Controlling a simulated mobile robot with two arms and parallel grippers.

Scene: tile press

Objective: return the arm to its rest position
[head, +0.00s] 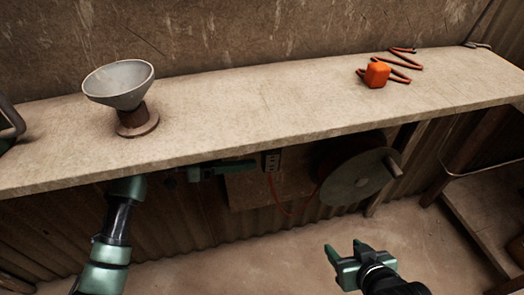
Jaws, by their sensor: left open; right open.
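My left arm (113,235) comes up from the bottom left and reaches under the front edge of the bench. My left gripper (238,168) shows just below that edge, pointing right, close to the small box on the red cable. It is open and I see nothing held in it. The bench edge partly hides the arm's wrist. My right gripper (343,251) is low in the picture, right of the middle, over the floor. Its green fingers are apart and empty.
Below are a large reel (361,177) and a red cable (288,211). The floor (230,268) between my arms is clear.

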